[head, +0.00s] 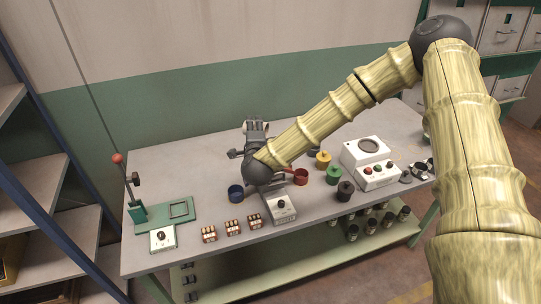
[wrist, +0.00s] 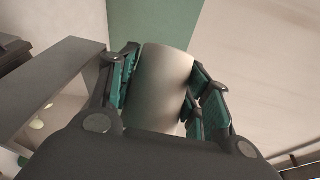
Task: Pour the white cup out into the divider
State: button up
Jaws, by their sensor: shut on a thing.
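In the wrist view, my gripper (wrist: 163,78) is shut on the white cup (wrist: 158,92), with green-padded fingers on both sides of it. The cup's inside and contents are hidden from this side. In the head view, my gripper (head: 249,146) is above the rear middle of the table, partly covered by my arm's dark end joint. The cup cannot be told clearly there. I cannot clearly pick out the divider. A grey box-like thing (wrist: 62,78) with pale rounded things in its opening shows at left in the wrist view; I cannot tell what it is.
On the grey table (head: 180,160) stand a blue cup (head: 235,192), a red cup (head: 301,176), yellow (head: 323,158), green (head: 334,174) and dark (head: 345,190) containers. A control box (head: 281,207) stands in front, a green press (head: 160,212) left, white machine (head: 364,152) right.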

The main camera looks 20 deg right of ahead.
jog(key=shift+w+a+r+n+p, duration=0.1)
jog(key=shift+r+n+p, duration=0.2)
jog(key=shift+p, duration=0.3)
